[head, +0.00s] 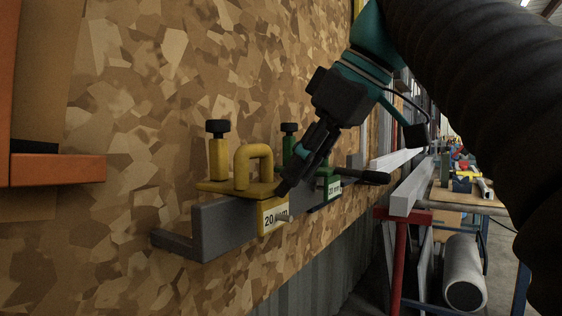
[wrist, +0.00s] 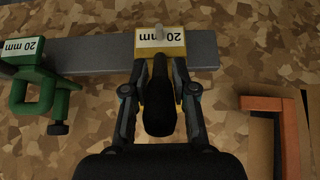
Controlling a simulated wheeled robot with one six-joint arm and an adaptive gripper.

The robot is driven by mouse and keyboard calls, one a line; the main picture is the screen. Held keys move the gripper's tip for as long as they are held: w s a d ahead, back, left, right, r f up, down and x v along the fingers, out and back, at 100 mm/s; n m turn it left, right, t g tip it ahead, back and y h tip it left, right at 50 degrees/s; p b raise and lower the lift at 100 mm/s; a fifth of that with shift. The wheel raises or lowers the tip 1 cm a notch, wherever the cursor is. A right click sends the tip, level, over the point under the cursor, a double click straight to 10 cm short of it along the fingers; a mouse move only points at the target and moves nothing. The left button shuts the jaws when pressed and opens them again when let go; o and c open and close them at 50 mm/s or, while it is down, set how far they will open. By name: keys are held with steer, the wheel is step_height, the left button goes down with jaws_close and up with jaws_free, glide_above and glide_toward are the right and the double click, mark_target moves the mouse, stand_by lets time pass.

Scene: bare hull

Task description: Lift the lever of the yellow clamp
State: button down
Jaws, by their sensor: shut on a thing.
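The yellow clamp (head: 218,160) sits on a grey metal bar on the wall, with a "20 mm" label on its front. Its label block also shows in the wrist view (wrist: 176,50). A black lever (wrist: 158,105) runs from that block toward the wrist camera, between my two fingers. My gripper (head: 288,184) reaches the yellow clamp from the upper right. In the wrist view my gripper (wrist: 158,95) is shut on the lever, one finger along each side. The exact contact is partly hidden in the head view.
The grey bar (head: 222,228) also carries a green clamp (head: 328,182), close to my gripper, also seen in the wrist view (wrist: 30,90). A dark handle (head: 368,177) sticks out near it. An orange frame (head: 60,171) stands at the left. A workbench is behind at right.

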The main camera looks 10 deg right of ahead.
stand_by(0.3)
steer(key=c, duration=0.9)
jaws_free()
